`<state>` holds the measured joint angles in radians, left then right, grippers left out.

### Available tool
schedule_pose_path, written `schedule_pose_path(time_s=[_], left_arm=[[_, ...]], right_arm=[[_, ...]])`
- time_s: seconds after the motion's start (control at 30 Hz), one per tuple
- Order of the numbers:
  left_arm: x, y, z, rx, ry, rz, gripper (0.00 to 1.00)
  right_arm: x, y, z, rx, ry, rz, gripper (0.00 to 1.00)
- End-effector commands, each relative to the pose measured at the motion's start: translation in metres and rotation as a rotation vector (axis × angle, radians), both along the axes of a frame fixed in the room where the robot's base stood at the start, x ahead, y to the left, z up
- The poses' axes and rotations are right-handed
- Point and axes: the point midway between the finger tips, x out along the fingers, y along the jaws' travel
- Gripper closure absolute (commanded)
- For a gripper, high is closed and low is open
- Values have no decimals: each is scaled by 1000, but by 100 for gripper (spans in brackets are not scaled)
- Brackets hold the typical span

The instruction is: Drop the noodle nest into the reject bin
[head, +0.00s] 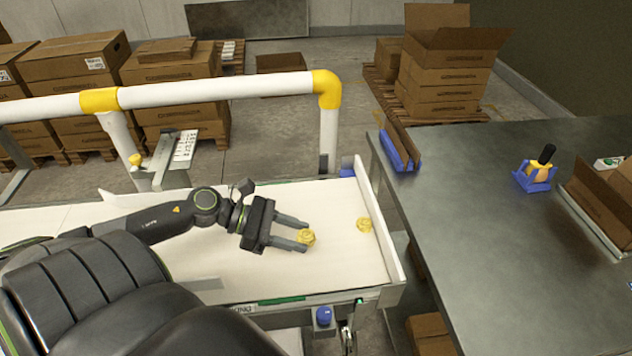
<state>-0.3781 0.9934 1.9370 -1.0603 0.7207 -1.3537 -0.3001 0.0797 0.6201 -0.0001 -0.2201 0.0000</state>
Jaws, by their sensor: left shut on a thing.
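A yellow noodle nest (307,237) is between the fingertips of my left gripper (303,234), which is shut on it over the white belt (335,270). I cannot tell whether the nest still touches the belt. A second yellow noodle nest (364,225) lies on the belt to the right, near the end guard. My right gripper is not in view. I cannot make out a reject bin for certain.
A white rail with yellow joints (230,88) runs behind the belt. A raised guard (378,225) closes the belt's right end. A grey metal table (480,220) stands to the right, with a blue holder (535,178) and an open carton (600,200).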

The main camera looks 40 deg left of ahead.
Motion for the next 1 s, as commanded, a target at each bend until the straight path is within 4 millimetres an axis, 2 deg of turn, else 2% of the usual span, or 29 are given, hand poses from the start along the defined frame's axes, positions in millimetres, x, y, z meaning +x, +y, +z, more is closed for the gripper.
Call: schedule_pose_path(time_s=[0.1, 0.43, 1.0], left_arm=[[-12, 11, -1, 2, 6, 0, 81], [-33, 29, 0, 0, 3, 1, 81], [-37, 33, 0, -1, -1, 1, 81]], right_arm=[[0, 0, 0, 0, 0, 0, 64], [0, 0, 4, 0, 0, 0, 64], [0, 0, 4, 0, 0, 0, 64]])
